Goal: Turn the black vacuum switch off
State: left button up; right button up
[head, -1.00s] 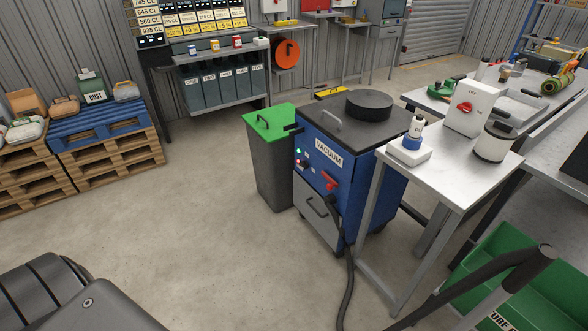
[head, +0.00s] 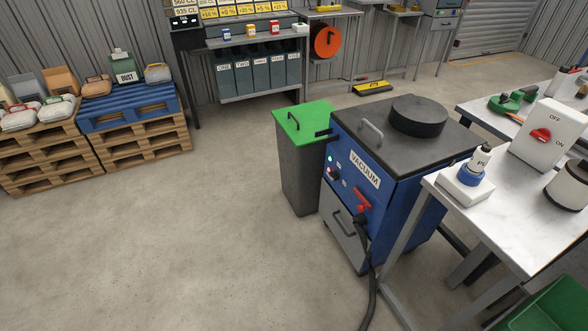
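The blue vacuum (head: 400,185) stands on the floor right of centre, with a grey top and a round black lid (head: 418,115). Its front panel carries a small black switch (head: 333,174) beside a green light (head: 331,159), left of and below the VACUUM label (head: 365,170). The switch is too small to tell its position. A red lever-like part (head: 361,201) sits lower on the panel, above a dark hose (head: 369,270). Neither of my grippers shows in the head view.
A green-lidded grey bin (head: 300,165) stands against the vacuum's left. A metal table (head: 500,225) on the right overlaps its right side and holds a white box with a red OFF/ON knob (head: 541,135). The floor in front and left is clear.

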aim_at(334, 175)
jog(key=z, duration=0.05)
jog(key=i, duration=1.2)
jog(key=z, duration=0.7)
